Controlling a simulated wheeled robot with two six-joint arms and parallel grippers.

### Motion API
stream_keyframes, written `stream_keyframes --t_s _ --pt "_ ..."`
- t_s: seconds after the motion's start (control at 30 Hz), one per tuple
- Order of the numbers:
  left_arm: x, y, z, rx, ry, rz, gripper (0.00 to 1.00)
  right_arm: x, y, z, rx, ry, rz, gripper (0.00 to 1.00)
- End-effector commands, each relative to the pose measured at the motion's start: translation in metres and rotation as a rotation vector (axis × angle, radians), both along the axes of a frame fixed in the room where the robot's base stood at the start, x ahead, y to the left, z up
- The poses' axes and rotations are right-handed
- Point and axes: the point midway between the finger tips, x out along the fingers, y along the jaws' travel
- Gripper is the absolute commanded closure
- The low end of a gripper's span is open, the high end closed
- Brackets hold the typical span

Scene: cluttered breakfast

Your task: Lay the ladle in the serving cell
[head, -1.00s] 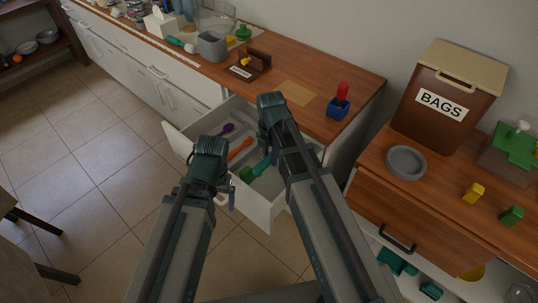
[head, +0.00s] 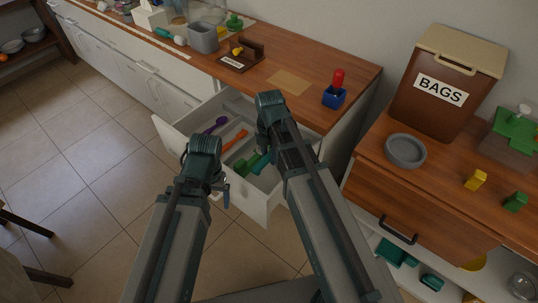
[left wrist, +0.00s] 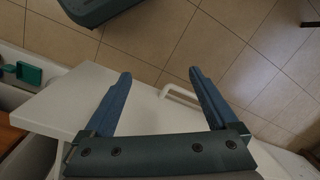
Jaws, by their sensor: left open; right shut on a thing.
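The open white drawer (head: 262,207) holds a purple utensil (head: 215,125), an orange utensil (head: 235,140) and a green utensil (head: 245,166), partly hidden. My right gripper reaches down into the drawer, its fingers hidden behind its own wrist. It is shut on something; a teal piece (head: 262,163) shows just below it. I cannot tell for sure which piece is the ladle. My left gripper (head: 222,190) is by the drawer's front. The left wrist view shows its fingers (left wrist: 155,85) open and empty, near the drawer handle (left wrist: 180,96).
The counter bears a blue holder with a red-topped item (head: 334,97), a tan mat (head: 289,82), a small labelled stand (head: 241,62) and a grey bin (head: 203,38). On the right cabinet stand a grey bowl (head: 405,151) and the BAGS box (head: 440,92). Open floor lies left.

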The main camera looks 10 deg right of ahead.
Motion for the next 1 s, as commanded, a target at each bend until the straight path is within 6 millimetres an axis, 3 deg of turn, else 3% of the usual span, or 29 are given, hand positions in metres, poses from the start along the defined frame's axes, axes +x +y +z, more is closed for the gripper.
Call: stream_keyframes --t_s 0.7,1.0 --pt "0.0 0.0 -0.073 0.0 0.0 0.0 0.07 0.0 0.0 -0.073 0.0 0.0 0.0 1.0" --pt "0.0 0.0 -0.094 0.0 0.0 0.0 0.07 0.0 0.0 -0.094 0.0 0.0 0.0 1.0"
